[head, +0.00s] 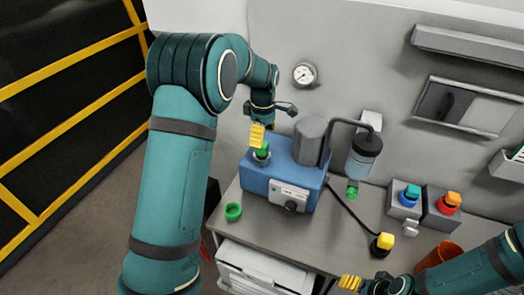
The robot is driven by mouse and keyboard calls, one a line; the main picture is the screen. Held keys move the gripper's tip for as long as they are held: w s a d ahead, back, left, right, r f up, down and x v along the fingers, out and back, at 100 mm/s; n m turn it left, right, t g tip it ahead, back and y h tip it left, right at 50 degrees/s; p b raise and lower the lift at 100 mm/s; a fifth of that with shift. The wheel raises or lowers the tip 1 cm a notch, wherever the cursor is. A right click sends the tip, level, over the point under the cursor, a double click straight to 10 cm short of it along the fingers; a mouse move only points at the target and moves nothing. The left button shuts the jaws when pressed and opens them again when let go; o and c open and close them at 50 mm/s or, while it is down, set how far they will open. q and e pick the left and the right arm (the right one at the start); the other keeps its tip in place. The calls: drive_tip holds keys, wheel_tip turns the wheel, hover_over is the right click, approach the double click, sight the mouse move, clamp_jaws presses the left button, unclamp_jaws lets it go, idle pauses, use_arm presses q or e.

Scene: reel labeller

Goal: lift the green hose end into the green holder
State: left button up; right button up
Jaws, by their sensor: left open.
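A green piece (263,151) stands in a collar on top of a blue machine (258,180). My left gripper (259,132) is open just above it; one yellow fingertip overlaps it in the picture, and I cannot tell whether they touch. A round green cup-like ring (233,211) stands on the bench left of the machine. Another small green part (352,190) is below a clear bottle to the right. I cannot tell for certain which green part is the hose end and which is the holder. My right gripper (350,283) is low at the bottom edge; its jaw opening is unclear.
A black line runs from the machine to a yellow-topped black piece (382,243). Grey blocks with a blue knob (410,192) and a red-orange knob (449,202) stand at right. An orange cup (438,255) is near my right arm. A gauge (304,75) is on the wall.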

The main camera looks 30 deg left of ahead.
sight(262, 152)
use_arm(q)
wheel_tip(262, 152, down, 4)
drive_tip(key=shift+s+a+f, duration=0.1)
drive_tip(key=shift+f, duration=0.15)
clamp_jaws()
